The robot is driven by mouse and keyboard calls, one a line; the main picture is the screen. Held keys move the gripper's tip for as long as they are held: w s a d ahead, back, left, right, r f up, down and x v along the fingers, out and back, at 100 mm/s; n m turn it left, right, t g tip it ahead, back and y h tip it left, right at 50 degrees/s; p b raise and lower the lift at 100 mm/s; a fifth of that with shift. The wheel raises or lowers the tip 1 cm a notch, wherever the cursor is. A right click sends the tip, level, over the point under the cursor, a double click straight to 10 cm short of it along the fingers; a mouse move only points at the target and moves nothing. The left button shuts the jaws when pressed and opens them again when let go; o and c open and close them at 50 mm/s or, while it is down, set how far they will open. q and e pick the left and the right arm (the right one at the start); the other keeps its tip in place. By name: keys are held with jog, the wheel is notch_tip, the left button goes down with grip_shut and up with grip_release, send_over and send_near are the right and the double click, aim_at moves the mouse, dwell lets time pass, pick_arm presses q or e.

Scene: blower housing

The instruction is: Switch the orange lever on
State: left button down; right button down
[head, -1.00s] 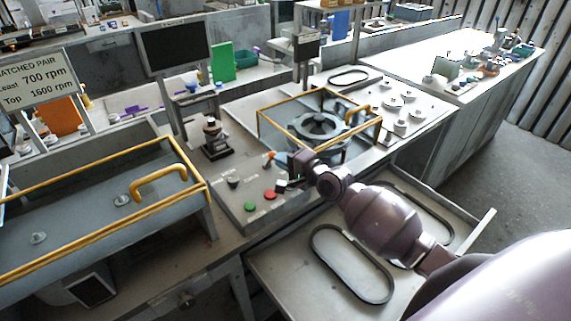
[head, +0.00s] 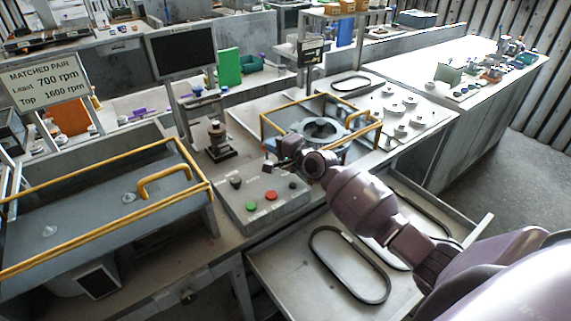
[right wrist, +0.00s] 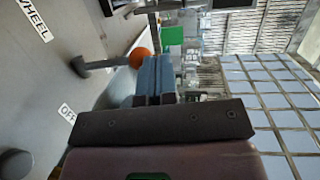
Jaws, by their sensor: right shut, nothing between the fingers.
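The orange lever shows in the right wrist view as an orange ball (right wrist: 138,58) on a dark stem that rises from the grey panel. An OFF label (right wrist: 67,112) and a WHEEL label (right wrist: 36,18) are on the panel near it. My right gripper (right wrist: 154,62) is shut and empty, its blue-grey fingers right beside the ball; I cannot tell whether they touch it. In the head view my right gripper (head: 272,163) is over the back of the control box (head: 236,217), and largely hides the lever. My left gripper is not in view.
The control box carries a green button (head: 250,206), a red button (head: 271,196) and a black knob (head: 236,182). Behind it are a yellow-framed blower housing (head: 322,128) and a dark brown device (head: 217,140). A yellow-railed guard (head: 165,187) stands left. An open drawer lies below my right arm.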

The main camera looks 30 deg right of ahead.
pick_arm(q)
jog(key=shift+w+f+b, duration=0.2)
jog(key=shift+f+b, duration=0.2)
jog(key=shift+b, duration=0.1)
pick_arm(e)
jog(key=shift+w+a, duration=0.2)
jog(key=shift+w, duration=1.4)
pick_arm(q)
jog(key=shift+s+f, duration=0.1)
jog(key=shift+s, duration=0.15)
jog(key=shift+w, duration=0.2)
pick_arm(e)
jog(key=shift+r, duration=0.1)
